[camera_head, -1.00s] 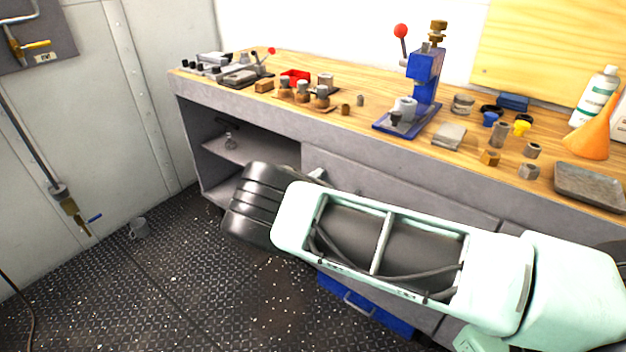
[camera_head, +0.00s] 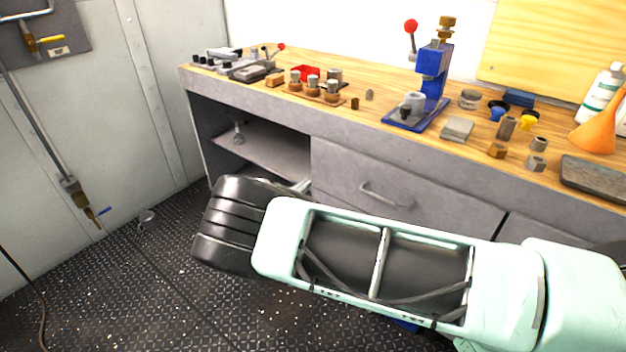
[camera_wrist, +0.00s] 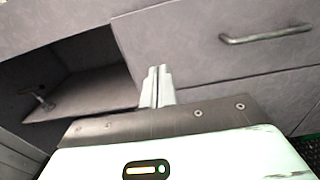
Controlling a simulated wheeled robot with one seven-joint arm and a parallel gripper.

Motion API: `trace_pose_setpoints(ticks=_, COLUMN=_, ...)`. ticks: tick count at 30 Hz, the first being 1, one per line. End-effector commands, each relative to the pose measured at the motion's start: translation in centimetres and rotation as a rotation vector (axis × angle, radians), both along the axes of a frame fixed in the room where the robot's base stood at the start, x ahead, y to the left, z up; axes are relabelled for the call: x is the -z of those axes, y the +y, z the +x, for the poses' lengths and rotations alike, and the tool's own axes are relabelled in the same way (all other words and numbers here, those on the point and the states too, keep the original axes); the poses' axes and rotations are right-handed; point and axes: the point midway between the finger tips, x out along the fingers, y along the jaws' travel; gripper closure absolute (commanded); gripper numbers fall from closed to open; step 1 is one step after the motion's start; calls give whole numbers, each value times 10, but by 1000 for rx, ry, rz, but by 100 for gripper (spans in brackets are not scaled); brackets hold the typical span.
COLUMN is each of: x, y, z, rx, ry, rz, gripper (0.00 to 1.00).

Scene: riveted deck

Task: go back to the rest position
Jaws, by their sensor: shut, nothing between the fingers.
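My gripper shows in the wrist view (camera_wrist: 157,86), its two pale fingers shut together with nothing between them. It points at the grey front of the bench, near the edge between the open shelf and the drawer. In the head view its tip (camera_head: 301,186) shows only partly behind my dark wrist. My pale green arm reaches across the lower right of the head view, in front of the bench and below its top.
The workbench (camera_head: 290,122) has an open shelf (camera_head: 262,150) at left and a drawer with a handle (camera_head: 385,196). The floor at lower left is mostly clear.

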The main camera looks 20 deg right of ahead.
Motion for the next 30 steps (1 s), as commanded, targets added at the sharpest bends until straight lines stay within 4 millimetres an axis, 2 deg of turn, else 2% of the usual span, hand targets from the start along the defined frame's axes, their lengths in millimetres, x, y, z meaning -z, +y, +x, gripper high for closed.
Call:
trace_pose_setpoints(ticks=3, x=0, y=14, z=-10, rx=-1, ry=0, rz=1, gripper=100)
trace_pose_setpoints(ticks=10, x=0, y=24, z=-17, rx=0, ry=-1, rz=1, gripper=100)
trace_pose_setpoints(ticks=14, x=-3, y=18, z=-21, rx=33, ry=5, rz=41, gripper=100)
trace_pose_setpoints(ticks=17, x=-7, y=6, z=-34, rx=115, ry=16, rz=152, gripper=100)
trace_pose_setpoints(ticks=20, x=-12, y=-8, z=-57, rx=238, ry=33, rz=319, gripper=100)
trace_pose_setpoints(ticks=23, x=-20, y=-12, z=-87, rx=368, ry=45, rz=503, gripper=100)
trace_pose_setpoints(ticks=30, x=-55, y=5, z=-165, rx=644, ry=50, rz=905, gripper=100)
